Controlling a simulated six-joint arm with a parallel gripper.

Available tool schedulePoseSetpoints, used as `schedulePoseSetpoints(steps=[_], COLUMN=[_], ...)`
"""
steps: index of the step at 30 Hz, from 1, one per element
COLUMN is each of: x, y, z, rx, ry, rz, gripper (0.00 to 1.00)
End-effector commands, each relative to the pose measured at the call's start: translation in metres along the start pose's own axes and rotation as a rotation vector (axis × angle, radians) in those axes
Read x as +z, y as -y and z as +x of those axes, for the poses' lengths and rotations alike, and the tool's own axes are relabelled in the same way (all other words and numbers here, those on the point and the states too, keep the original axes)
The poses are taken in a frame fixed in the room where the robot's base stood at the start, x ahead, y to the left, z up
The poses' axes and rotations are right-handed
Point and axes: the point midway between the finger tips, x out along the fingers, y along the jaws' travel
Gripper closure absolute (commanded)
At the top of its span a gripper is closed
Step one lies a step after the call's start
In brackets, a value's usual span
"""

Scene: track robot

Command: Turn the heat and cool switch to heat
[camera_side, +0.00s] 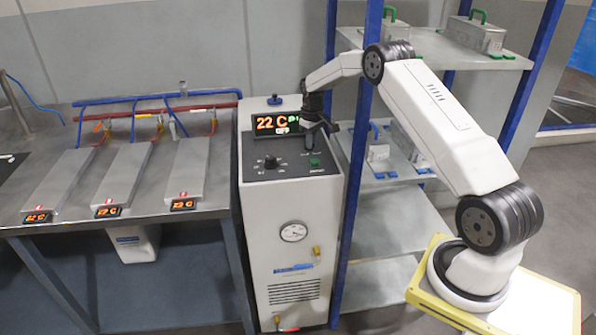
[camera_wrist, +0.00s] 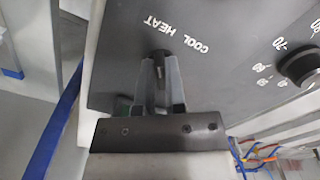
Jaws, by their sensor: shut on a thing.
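The heat and cool switch (camera_wrist: 160,56) is a small dark knob on the black sloped panel (camera_side: 258,163) of the white cabinet. In the wrist view my gripper (camera_wrist: 160,66) is shut on this switch, with one grey finger on each side of it. The white HEAT and COOL labels (camera_wrist: 193,44) lie just beyond the switch on the panel. Which label the switch points to I cannot tell. In the side view my gripper (camera_side: 312,130) comes down at the panel's upper right and hides the switch. The display (camera_side: 277,122) reads 22 C and OFF.
A round dial (camera_side: 271,161), also in the wrist view (camera_wrist: 303,68), and a green button (camera_side: 314,162) are on the same panel. A blue shelf post (camera_side: 357,140) stands right of the cabinet. A bench (camera_side: 160,215) with several metal plates is at left.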

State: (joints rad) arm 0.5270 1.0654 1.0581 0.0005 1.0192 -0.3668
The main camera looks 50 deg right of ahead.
Motion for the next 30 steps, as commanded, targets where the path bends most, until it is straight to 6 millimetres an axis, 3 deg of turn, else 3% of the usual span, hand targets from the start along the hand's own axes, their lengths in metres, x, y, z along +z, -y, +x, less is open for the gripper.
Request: schedulePoseSetpoints(steps=[7, 8, 9, 11, 23, 30], x=[-0.001, -0.001, -0.001, -0.001, -0.001, -0.001], y=[0.0, 0.0, 0.0, 0.0, 0.0, 0.0], z=[-0.001, -0.001, -0.001, -0.001, -0.003, -0.023], rx=[0.002, 0.002, 0.002, 0.002, 0.001, 0.002], ry=[-0.002, -0.002, -0.002, -0.002, -0.002, -0.003], rz=[-0.004, -0.004, -0.003, -0.003, -0.001, -0.001], gripper=[1.0, 0.77, 0.65, 0.51, 0.51, 0.51])
